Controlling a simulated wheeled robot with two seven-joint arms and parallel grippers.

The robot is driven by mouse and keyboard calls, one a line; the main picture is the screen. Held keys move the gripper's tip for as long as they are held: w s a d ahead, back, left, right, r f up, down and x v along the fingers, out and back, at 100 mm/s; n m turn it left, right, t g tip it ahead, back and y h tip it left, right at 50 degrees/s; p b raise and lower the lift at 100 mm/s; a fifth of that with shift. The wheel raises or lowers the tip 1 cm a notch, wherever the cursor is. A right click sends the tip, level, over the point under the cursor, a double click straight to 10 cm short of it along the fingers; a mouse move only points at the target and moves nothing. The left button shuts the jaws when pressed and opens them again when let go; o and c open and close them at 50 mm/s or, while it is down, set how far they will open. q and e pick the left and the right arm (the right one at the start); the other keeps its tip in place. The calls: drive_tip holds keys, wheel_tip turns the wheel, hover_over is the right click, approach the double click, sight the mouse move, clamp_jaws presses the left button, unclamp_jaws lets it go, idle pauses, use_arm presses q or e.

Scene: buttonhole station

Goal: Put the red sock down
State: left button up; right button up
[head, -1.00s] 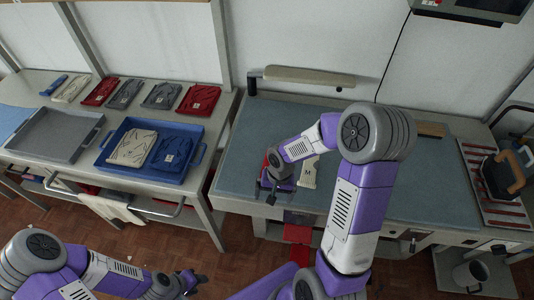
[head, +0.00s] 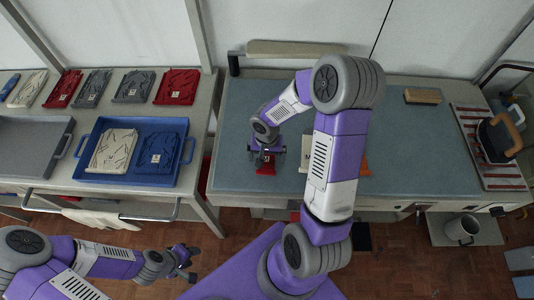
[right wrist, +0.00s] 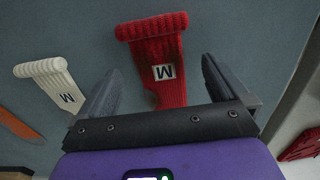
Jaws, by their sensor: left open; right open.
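The red sock (right wrist: 168,84), with a white M label, lies flat on the blue-grey mat (head: 420,135). Its ribbed cuff points away from my gripper in the right wrist view. In the head view a bit of the red sock (head: 265,168) shows below my right gripper (head: 266,155). My right gripper (right wrist: 160,90) is open, its fingers on either side of the sock and apart from it in that view. My left gripper (head: 188,264) is open and empty, low at the left in front of the tables.
A white sock (right wrist: 52,82) and an orange item (right wrist: 16,124) lie beside the red sock. A blue tray (head: 187,157) of folded garments is on the left table. An iron (head: 498,138) stands at the right. The mat's right half is mostly clear.

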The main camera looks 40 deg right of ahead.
drive_tip(key=shift+f, duration=0.3)
drive_tip(key=c, duration=1.1)
drive_tip(key=shift+r, duration=0.2)
